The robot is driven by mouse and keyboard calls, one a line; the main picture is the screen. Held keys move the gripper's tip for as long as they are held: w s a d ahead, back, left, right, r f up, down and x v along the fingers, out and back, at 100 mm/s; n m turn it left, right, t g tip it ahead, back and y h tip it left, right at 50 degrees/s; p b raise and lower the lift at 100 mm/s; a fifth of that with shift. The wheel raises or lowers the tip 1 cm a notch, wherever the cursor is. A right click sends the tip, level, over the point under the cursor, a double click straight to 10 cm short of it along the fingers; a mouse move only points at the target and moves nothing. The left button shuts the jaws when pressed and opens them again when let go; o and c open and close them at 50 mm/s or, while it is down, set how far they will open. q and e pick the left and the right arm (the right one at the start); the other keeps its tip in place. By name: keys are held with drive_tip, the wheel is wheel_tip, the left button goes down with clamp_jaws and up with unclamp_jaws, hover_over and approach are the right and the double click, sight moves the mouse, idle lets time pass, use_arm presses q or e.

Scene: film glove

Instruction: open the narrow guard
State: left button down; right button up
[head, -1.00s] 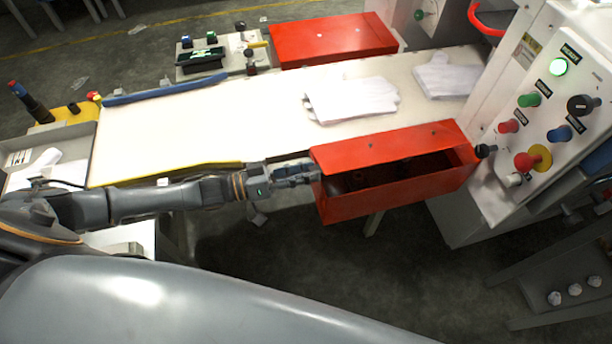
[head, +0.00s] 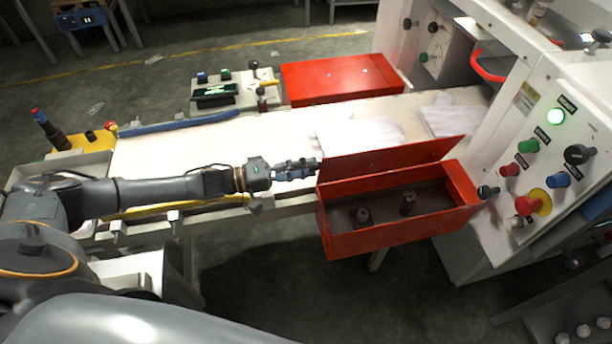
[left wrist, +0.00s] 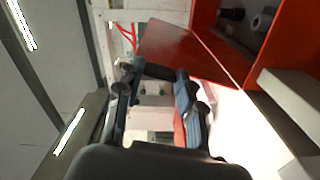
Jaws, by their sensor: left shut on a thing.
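The narrow guard (head: 390,156) is the red hinged lid of a long red box (head: 385,240) at the conveyor's near side. It stands raised and tilted, and the box's inside with dark fittings shows. My left gripper (head: 314,166) is at the lid's left end, level with its raised edge. In the left wrist view, the red lid (left wrist: 190,52) lies just beyond my left fingers (left wrist: 158,88), with a dark bar between the fingertips. The gripper is shut on the guard; the exact contact is partly hidden. My right gripper is not in view.
A white conveyor bed (head: 230,150) holds pale gloves (head: 360,133). Another red cover (head: 340,80) is shut at the far side. A control panel (head: 550,150) with buttons and a lit green lamp stands close to the box's right end. Dark floor (head: 280,270) is clear in front.

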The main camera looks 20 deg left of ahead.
use_arm(q)
drive_tip(key=shift+w+a+r+n, duration=0.3)
drive_tip(key=shift+w+a+n, duration=0.1)
drive_tip(key=shift+w, duration=0.15)
drive_tip(key=c, duration=0.8)
unclamp_jaws()
drive_tip(key=shift+f, duration=0.1)
drive_tip(key=shift+c, duration=0.2)
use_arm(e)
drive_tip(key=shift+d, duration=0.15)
use_arm(q)
drive_tip(key=shift+d, duration=0.1)
drive_tip(key=v, duration=1.2)
